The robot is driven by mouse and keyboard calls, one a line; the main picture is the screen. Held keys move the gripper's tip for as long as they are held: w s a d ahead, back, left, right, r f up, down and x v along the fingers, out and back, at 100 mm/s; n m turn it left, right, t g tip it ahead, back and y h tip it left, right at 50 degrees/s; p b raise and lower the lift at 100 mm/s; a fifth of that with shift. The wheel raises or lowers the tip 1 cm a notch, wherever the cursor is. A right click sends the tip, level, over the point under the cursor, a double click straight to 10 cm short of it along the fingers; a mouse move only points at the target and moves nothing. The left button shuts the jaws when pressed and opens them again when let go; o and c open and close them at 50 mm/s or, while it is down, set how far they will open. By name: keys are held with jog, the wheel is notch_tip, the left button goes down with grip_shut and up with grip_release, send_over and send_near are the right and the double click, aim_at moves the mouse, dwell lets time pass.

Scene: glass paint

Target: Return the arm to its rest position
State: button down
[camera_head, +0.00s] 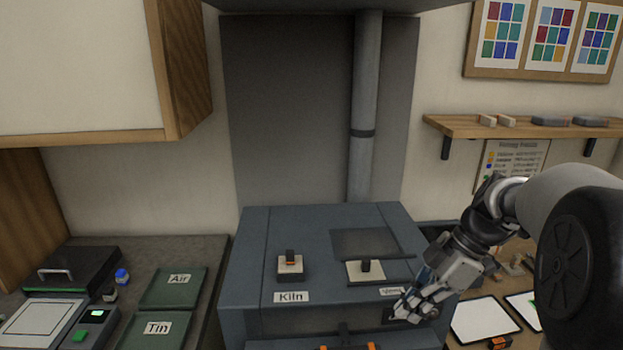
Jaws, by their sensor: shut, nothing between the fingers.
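My gripper (414,309) is at the lower right of centre, at the end of my arm, which reaches in from the right. Its fingers are shut with nothing between them. The fingertips are in front of the right part of the blue-grey kiln (248,254), close to its front face near a partly covered label. I cannot tell whether they touch it. The kiln's top carries two small pale blocks with dark knobs, a left one (290,266) and a right one (364,273). The "Kiln" label (291,297) is below the left block.
At left, a counter holds green trays marked Air (178,280) and Tin (158,329), a small device (91,325) and a black case (75,271). A wall cabinet (85,70) overhangs it. A wooden shelf (520,127) is at upper right. White sheets (483,320) lie below my arm.

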jog(key=s+a+f+m+t+h+b, duration=0.2)
jog(key=s+a+m+b, duration=0.1)
jog(key=s+m, duration=0.5)
jog(key=s+a+f+m+t+h+b, duration=0.2)
jog(key=s+m, duration=0.6)
jog(key=s, duration=0.4)
jog(key=shift+s+a+f+t+h+b, duration=0.4)
jog(key=shift+a+h+b, duration=0.5)
jog(key=shift+a, duration=0.8)
jog(key=c, duration=2.4)
grip_release()
jog(key=shift+w, duration=0.1)
